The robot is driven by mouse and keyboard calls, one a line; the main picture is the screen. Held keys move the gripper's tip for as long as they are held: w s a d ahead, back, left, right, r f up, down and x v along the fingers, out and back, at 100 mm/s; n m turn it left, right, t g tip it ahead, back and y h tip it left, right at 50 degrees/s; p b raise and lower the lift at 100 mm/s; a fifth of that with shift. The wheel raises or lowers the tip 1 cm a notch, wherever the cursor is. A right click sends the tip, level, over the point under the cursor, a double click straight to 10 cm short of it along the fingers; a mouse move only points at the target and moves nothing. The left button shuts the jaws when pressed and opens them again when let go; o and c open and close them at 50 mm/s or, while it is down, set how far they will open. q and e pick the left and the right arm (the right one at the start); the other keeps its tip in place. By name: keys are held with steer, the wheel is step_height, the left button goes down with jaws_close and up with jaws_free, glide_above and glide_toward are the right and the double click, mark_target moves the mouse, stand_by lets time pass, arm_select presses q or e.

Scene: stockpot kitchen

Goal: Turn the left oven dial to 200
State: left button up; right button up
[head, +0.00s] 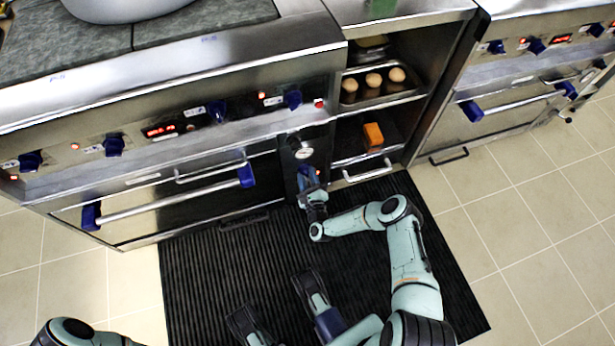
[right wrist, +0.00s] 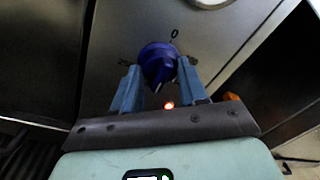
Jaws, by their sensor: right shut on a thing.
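My right gripper (head: 311,183) is down at the narrow dark panel right of the left oven front, below a white round gauge (head: 303,152). In the right wrist view, the two blue fingers of the gripper (right wrist: 158,72) are shut on a dark blue dial (right wrist: 158,57), one on each side. A "0" is printed above the dial, and a small white mark shows at its lower edge. A red light (right wrist: 168,105) glows below it. Other numbers cannot be read. In the head view the gripper largely hides this dial.
The left oven's upper panel has several blue knobs (head: 217,111) and a lit red display (head: 160,131). Its door handle (head: 170,203) lies below. An open shelf holds eggs (head: 372,82) and an orange block (head: 373,136). A dark ribbed mat (head: 215,275) covers the floor.

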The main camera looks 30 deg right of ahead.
steer(key=shift+w+r+m, duration=0.1)
steer(key=shift+r+m, duration=0.05)
steer(key=shift+m, duration=0.25)
steer(key=o, duration=1.1)
steer(key=shift+c, duration=0.2)
arm_select(q)
steer(key=shift+s, duration=0.15)
arm_select(e)
steer(key=shift+s+a, duration=0.1)
steer(key=shift+s, duration=0.1)
